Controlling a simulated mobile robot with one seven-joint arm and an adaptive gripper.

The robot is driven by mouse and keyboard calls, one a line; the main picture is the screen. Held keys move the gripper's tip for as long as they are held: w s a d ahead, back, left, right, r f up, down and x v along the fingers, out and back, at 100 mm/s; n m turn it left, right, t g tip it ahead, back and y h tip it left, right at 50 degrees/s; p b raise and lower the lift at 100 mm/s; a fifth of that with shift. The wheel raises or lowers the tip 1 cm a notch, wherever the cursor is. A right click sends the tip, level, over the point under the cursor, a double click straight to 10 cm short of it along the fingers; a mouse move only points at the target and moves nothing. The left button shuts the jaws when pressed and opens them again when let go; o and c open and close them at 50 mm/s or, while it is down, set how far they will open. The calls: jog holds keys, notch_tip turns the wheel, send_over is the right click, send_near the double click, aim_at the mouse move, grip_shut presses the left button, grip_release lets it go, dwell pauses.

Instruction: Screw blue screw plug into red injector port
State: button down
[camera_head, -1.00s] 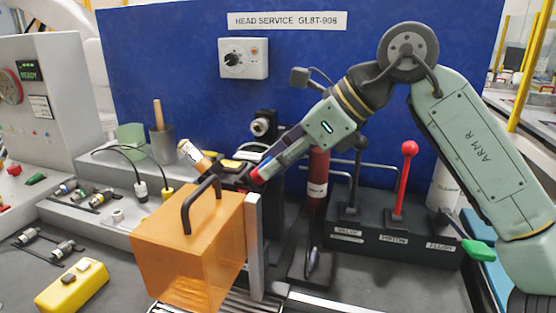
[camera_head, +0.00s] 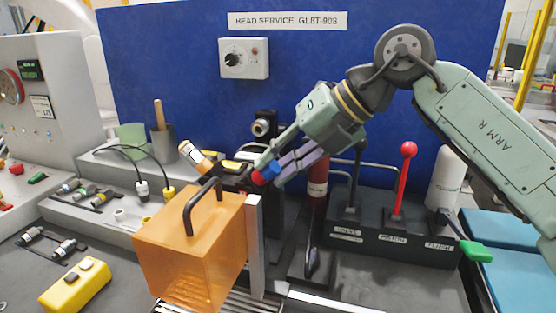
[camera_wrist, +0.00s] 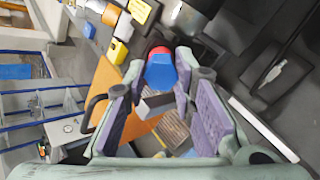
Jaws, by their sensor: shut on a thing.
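The blue screw plug (camera_head: 269,171) is between the fingertips of my gripper (camera_head: 272,168), which is shut on it. In the wrist view the plug (camera_wrist: 160,73) sits between the tips of the purple-padded fingers. The red injector port (camera_head: 257,178) shows just left of the plug, end to end with it. In the wrist view the red port (camera_wrist: 159,50) shows directly beyond the plug. The two look in line and touching; how deep the plug sits in the port is hidden.
A translucent orange box (camera_head: 190,250) with a black handle stands just in front of the port, beside a grey upright plate (camera_head: 254,245). A dark red cylinder (camera_head: 317,175) and a lever block with a red-knobbed lever (camera_head: 407,150) stand to the right.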

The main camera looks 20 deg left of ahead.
jog(key=shift+w+m, duration=0.1)
jog(key=shift+m, duration=0.9)
jog(key=c, duration=1.2)
grip_release()
jog(key=shift+c, duration=0.2)
